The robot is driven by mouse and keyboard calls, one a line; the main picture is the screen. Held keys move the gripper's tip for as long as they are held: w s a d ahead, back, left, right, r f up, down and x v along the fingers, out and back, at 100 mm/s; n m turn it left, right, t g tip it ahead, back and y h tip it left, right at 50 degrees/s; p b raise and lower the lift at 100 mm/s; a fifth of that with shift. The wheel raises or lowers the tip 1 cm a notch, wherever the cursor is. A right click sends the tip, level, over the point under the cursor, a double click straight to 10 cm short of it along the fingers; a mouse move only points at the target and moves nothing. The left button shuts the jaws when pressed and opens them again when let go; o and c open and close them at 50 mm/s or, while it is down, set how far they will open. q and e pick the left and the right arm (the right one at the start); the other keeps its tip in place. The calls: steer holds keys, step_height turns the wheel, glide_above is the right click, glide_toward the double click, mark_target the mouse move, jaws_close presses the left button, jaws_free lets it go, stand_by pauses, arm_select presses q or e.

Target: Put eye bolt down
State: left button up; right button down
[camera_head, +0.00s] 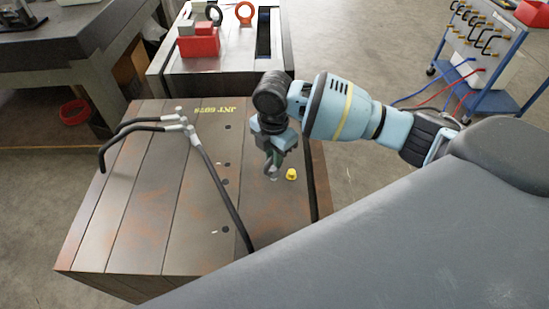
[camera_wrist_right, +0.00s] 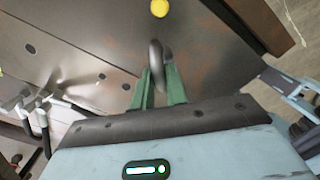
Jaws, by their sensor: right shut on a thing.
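My right gripper (camera_head: 272,158) is above the right part of the rusty steel mould base (camera_head: 130,215), pointing down. Its green fingers (camera_wrist_right: 158,78) are shut on a grey metal eye bolt (camera_wrist_right: 155,58), whose ring shows between and beyond the fingertips in the right wrist view. In the head view the eye bolt (camera_head: 273,174) is small and partly hidden by the fingers. It is close to the top face; I cannot tell whether it touches. My left gripper is not in view.
A yellow plug (camera_head: 291,174) stands just right of the eye bolt; it also shows in the right wrist view (camera_wrist_right: 159,8). Black hoses with metal fittings (camera_head: 228,190) lie across the block's left and middle. A second block behind carries a red box (camera_head: 198,42) and an orange ring (camera_head: 245,13).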

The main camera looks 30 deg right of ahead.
steer(key=shift+w+d, duration=0.45)
steer(key=shift+w, duration=0.05)
steer(key=shift+w+f, duration=0.1)
steer(key=shift+f, duration=1.6)
steer(key=shift+f, duration=0.2)
steer(key=c, duration=1.4)
jaws_free()
step_height(320, 180, up, 12)
steer(key=shift+r+p, duration=0.15)
steer(key=shift+p, duration=0.2)
